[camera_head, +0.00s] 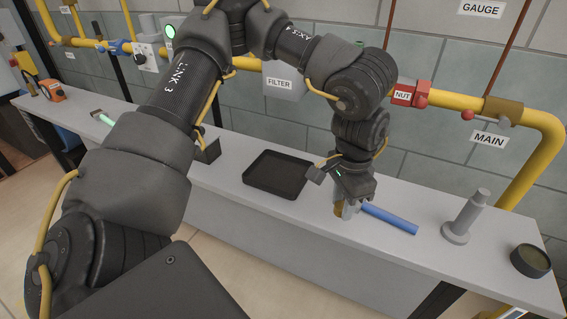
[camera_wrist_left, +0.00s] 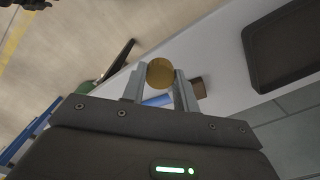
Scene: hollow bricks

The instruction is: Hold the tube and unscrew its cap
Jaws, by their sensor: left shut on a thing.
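My left gripper (camera_head: 345,210) points down over the bench, right of the tray. Its two fingers are shut on a round brass-coloured piece, which shows as a disc (camera_wrist_left: 160,72) between the fingertips in the left wrist view. I cannot tell whether this piece is the cap. A blue tube (camera_head: 390,218) extends right from beside the fingers in the head view. Part of it also shows between the fingers in the wrist view (camera_wrist_left: 157,100). Its end near the gripper is hidden. A small brown piece (camera_wrist_left: 199,88) is just outside one finger. My right gripper is not seen.
A black tray (camera_head: 278,172) lies left of the gripper on the grey bench (camera_head: 245,205). A grey stepped post (camera_head: 464,218) and a dark round dish (camera_head: 530,261) stand at the right. Yellow pipes (camera_head: 448,103) run along the wall behind. The bench front is clear.

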